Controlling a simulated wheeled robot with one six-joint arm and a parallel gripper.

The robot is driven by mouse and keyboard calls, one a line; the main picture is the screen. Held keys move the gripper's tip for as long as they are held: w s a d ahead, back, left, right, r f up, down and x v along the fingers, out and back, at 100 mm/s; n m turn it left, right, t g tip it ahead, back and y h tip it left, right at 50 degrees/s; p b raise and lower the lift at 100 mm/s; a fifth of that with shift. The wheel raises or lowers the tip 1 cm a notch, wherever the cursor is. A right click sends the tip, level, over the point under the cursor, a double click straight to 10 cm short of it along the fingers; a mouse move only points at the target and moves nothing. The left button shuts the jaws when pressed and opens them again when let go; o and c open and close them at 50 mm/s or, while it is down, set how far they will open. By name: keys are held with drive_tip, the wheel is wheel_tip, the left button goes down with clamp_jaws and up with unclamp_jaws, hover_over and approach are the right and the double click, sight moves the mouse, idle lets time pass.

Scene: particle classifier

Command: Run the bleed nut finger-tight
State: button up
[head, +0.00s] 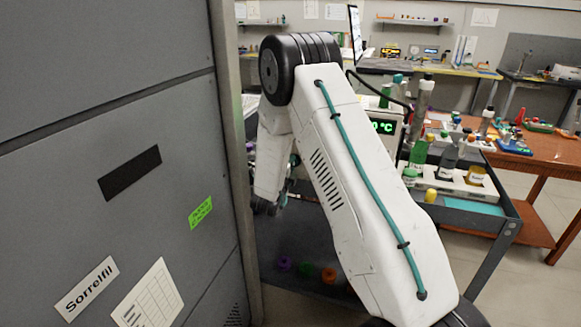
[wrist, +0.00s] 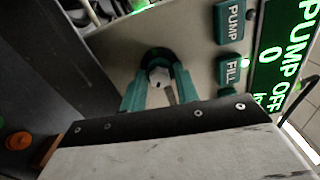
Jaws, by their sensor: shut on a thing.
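The nut sits in front of a dark round opening or fitting on a beige panel (wrist: 190,48). A thin pale piece shows just below the nut, between the fingers. How far the nut is threaded cannot be told. In the head view, my white arm bends down behind itself, and the nut and fingertips are hidden.
Beside the nut are PUMP (wrist: 230,20) and FILL (wrist: 230,72) buttons and a green display (wrist: 283,60) reading PUMP OFF. A grey cabinet (head: 90,130) stands close at left. A cart (head: 495,160) with bottles is at right, before a wooden table (head: 545,155).

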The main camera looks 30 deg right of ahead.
drive_tip(key=m, duration=0.5)
drive_tip(key=shift+s+f+m, duration=0.1)
drive_tip(key=shift+f+m, duration=0.05)
drive_tip(key=shift+m, duration=0.15)
drive_tip(key=m, duration=0.4)
drive_tip(key=shift+m, duration=0.7)
drive_tip(key=o, duration=1)
drive_tip(key=v, duration=0.8)
